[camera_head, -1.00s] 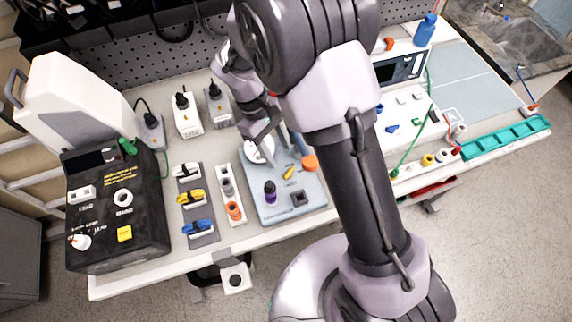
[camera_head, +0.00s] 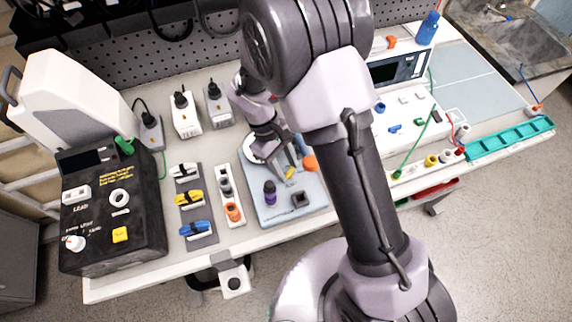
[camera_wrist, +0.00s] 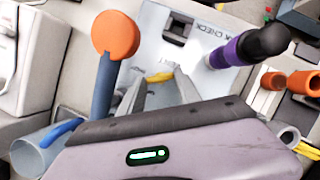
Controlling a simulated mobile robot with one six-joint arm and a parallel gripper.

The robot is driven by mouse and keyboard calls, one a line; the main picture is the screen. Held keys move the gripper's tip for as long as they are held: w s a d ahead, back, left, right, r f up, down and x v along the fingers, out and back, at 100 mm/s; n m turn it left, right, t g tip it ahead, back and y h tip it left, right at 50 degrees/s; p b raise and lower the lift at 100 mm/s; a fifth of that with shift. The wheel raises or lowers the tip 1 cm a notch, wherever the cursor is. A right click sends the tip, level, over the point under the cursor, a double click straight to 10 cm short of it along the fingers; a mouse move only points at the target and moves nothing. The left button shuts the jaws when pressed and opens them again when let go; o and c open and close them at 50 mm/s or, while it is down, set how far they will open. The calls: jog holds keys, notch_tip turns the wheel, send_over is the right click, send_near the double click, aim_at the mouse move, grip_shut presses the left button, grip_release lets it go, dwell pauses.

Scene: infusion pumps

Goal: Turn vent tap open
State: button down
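The small yellow lever, which looks like the vent tap, lies on a pale blue board (camera_head: 262,213). It shows in the head view (camera_head: 290,173) and in the wrist view (camera_wrist: 160,77). My gripper (camera_head: 284,172) has come down over it from behind. In the wrist view its two grey fingers (camera_wrist: 158,84) stand apart, with the yellow lever at their tips. I cannot tell whether they touch it. The fingers hide part of the lever's surroundings.
An orange-capped post (camera_wrist: 115,36) stands close beside the fingers. A purple and black fitting (camera_wrist: 250,46) and a dark square socket (camera_head: 300,199) are on the same board. A rack with an orange ring (camera_head: 233,211) stands left of it.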

jog(key=shift+s+r+n+p, duration=0.15)
jog(key=shift+r+n+p, duration=0.1)
jog(key=shift+n+p, duration=0.3)
jog(key=shift+a+n+t+p, duration=0.1)
jog(key=shift+n+t+p, duration=0.3)
jog(key=shift+n+p, duration=0.2)
jog(key=shift+f+n+h, duration=0.1)
jog(key=shift+n+h, duration=0.2)
jog(key=shift+n, duration=0.25)
jog(key=shift+f, duration=0.1)
jog(key=c, duration=1.1)
grip_release()
jog(key=p+v, duration=0.1)
jog(key=v, duration=0.4)
jog(key=p+v, duration=0.2)
jog(key=v, duration=0.4)
jog(key=p+v, duration=0.1)
jog(key=v, duration=0.5)
jog(key=shift+s+r, duration=0.25)
jog(key=shift+s, duration=0.05)
